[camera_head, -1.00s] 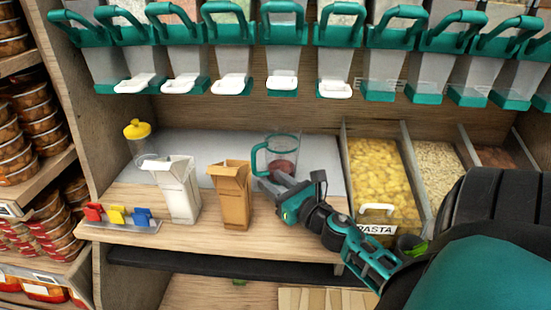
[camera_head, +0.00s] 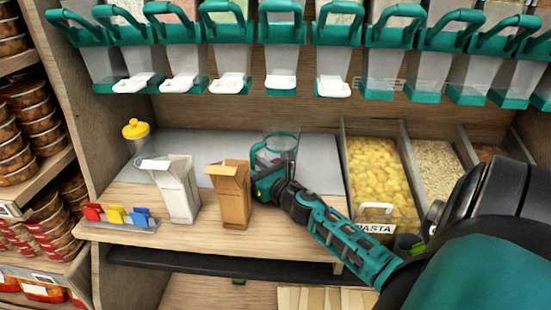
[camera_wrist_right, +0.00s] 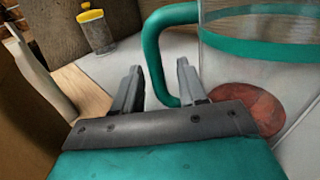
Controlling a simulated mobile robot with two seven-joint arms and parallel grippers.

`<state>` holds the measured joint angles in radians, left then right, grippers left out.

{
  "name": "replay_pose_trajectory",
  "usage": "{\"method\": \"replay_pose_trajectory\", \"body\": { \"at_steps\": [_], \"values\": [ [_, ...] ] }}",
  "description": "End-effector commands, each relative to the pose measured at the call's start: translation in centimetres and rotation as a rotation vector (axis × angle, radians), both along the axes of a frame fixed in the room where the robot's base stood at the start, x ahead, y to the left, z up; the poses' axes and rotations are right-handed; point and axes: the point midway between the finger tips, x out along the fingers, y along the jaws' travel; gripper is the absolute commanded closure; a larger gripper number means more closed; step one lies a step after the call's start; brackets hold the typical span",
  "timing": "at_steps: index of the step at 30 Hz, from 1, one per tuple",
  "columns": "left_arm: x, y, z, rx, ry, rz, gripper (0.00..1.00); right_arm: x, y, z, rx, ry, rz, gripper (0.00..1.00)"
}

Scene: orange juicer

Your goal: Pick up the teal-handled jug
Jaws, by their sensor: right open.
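The teal-handled jug (camera_head: 285,146) stands on the grey mat of the shelf, clear-walled, with a teal band and a reddish round patch at its base. My right arm partly covers it in the head view. In the right wrist view the jug (camera_wrist_right: 262,75) is at the right, with its teal handle (camera_wrist_right: 153,50) facing left. My right gripper (camera_wrist_right: 158,75) is open, with the lower part of the handle just beyond and between its fingertips; I cannot tell whether they touch. The right gripper also shows in the head view (camera_head: 262,180). My left gripper is not in view.
A brown carton (camera_head: 233,195) stands close left of my right gripper, and a white carton (camera_head: 177,190) further left. A yellow-capped bottle (camera_head: 137,138) stands behind. Teal-handled dispensers (camera_head: 281,50) hang above.

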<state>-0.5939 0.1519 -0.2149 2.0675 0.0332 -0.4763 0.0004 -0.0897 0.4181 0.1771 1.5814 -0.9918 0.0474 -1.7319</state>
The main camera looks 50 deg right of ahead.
Motion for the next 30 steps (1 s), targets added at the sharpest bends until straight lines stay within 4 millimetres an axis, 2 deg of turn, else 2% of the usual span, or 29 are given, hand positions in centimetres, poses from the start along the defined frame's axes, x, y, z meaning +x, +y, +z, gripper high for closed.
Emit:
{"method": "replay_pose_trajectory", "body": {
  "at_steps": [2,14,30],
  "values": [
    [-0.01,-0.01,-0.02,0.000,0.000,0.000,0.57,-0.02,0.00,0.00,0.000,0.000,0.000,0.60],
    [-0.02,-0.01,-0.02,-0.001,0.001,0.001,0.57,-0.05,0.01,0.00,0.000,0.000,0.000,0.99],
    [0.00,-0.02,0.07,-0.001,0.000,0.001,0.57,-0.04,0.01,0.13,0.000,-0.001,0.000,1.00]
  ]
}}
